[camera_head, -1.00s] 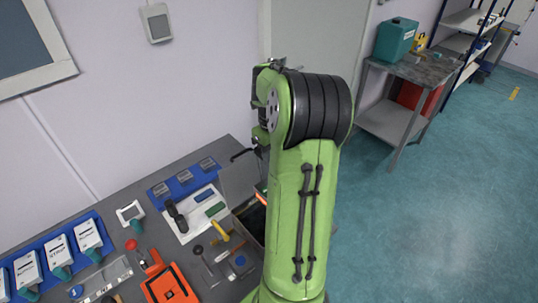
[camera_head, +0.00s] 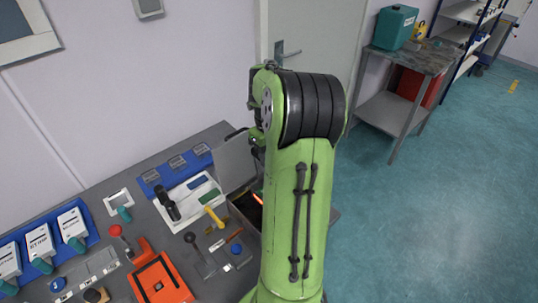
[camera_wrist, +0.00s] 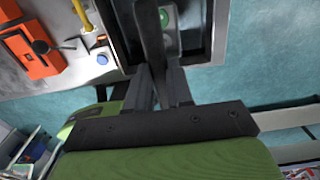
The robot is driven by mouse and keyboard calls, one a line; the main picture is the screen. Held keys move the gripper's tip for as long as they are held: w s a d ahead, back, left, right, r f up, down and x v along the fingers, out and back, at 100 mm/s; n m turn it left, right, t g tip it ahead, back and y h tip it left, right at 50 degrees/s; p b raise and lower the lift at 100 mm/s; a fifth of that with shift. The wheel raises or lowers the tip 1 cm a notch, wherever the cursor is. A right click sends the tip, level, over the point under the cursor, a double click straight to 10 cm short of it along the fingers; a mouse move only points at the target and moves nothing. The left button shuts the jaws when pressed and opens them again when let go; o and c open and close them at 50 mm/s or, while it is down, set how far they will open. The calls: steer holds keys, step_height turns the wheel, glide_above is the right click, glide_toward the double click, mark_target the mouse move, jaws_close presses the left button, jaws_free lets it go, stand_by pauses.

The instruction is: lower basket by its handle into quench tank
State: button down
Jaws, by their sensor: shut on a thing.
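In the wrist view my gripper (camera_wrist: 160,75) is shut on a dark upright piece (camera_wrist: 150,32), which I take to be the basket's handle. The basket's body cannot be made out. The quench tank appears to be the dark-walled box (camera_wrist: 217,35) just beyond the fingers, with a pale inside partly covered by the handle. In the head view an open box with a dark inside (camera_head: 243,207), probably the tank, stands at the bench's right end, partly behind my green arm. An orange strip shows inside it. The arm hides my gripper there.
An orange device (camera_head: 160,283), a yellow-handled tool (camera_head: 214,217) and a white tray (camera_head: 190,198) crowd the bench left of the box. A grey raised panel (camera_head: 236,160) stands behind it. Floor on the right is open, with a side table (camera_head: 395,105) farther back.

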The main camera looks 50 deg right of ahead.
step_height(320, 180, down, 7)
steer(key=b, duration=0.5)
steer(key=shift+b, duration=0.3)
steer(key=shift+f+b, duration=0.55)
steer(key=shift+f, duration=0.05)
stand_by(0.4)
steer(key=c, duration=0.9)
jaws_free()
step_height(320, 180, up, 16)
steer(key=p, duration=0.3)
steer(key=shift+f+p, duration=0.1)
steer(key=shift+p, duration=0.3)
